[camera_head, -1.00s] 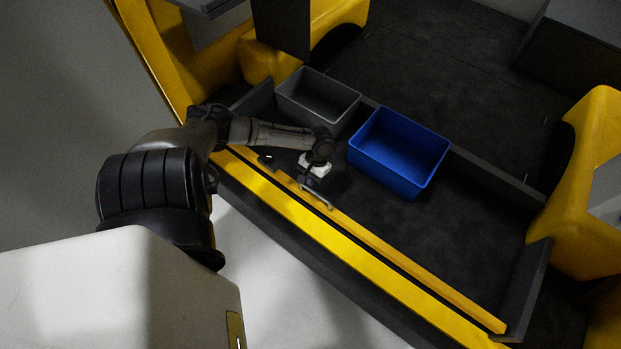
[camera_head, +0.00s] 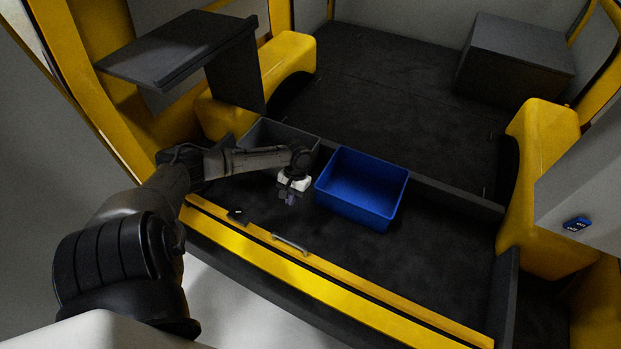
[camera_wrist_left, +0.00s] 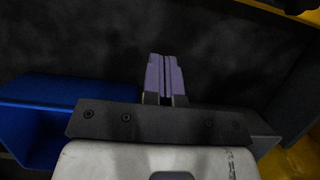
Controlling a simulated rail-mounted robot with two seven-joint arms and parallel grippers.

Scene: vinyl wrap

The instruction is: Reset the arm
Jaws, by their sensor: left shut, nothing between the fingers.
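My left arm (camera_head: 245,160) reaches in from the left over the dark bed of a yellow-edged vehicle or bench. Its left gripper (camera_head: 290,199) hangs from a white wrist body, in front of the grey bin and left of the blue bin (camera_head: 362,187). In the left wrist view the two purple fingers (camera_wrist_left: 164,75) are together with nothing between them. The grey bin (camera_head: 270,131) is partly hidden behind my arm. My right gripper is not in view.
A metal handle-like piece (camera_head: 290,243) and a small dark object (camera_head: 238,214) lie near the yellow front edge (camera_head: 330,284). The bed right of the blue bin is clear. A dark shelf (camera_head: 180,45) stands at upper left. A small blue item (camera_head: 577,223) is on the right panel.

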